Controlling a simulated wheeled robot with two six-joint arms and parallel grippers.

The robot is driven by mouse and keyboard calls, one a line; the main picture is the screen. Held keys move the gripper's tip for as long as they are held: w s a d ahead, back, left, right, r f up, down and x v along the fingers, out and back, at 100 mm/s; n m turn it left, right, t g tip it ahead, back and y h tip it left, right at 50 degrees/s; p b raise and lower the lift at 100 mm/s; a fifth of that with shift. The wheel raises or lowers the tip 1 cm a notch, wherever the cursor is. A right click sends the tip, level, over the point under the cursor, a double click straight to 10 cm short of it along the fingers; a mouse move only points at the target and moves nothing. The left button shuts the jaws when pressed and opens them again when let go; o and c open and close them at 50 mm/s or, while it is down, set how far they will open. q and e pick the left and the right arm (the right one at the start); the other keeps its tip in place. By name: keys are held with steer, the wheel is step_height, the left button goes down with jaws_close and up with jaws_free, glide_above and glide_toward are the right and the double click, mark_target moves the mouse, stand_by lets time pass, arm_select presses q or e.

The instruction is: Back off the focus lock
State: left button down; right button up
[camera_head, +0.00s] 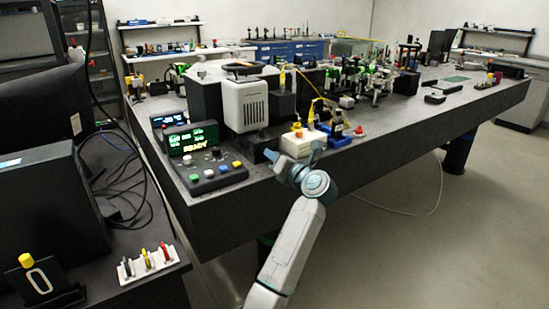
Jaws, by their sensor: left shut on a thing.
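My left gripper (293,160) is at the front edge of the dark optical bench (400,138), just in front of a small white box (297,144) with a yellow part on top. It is shut on a small part in front of this box. The gripper hides that part, so I cannot make out the focus lock or how it is turned. A tall white housing (245,104) with a vented front stands behind and to the left. My right gripper is not in view.
A control box (212,177) with coloured buttons and lit green displays (192,138) stand left of my gripper. A blue block (340,141) with a red knob is close on the right. Crowded optics fill the bench behind. Open floor (430,240) lies right of my arm.

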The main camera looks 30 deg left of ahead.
arm_select(q)
steer(key=shift+f, duration=0.1)
steer(key=c, duration=1.4)
jaws_free()
steer(key=shift+d, duration=0.1)
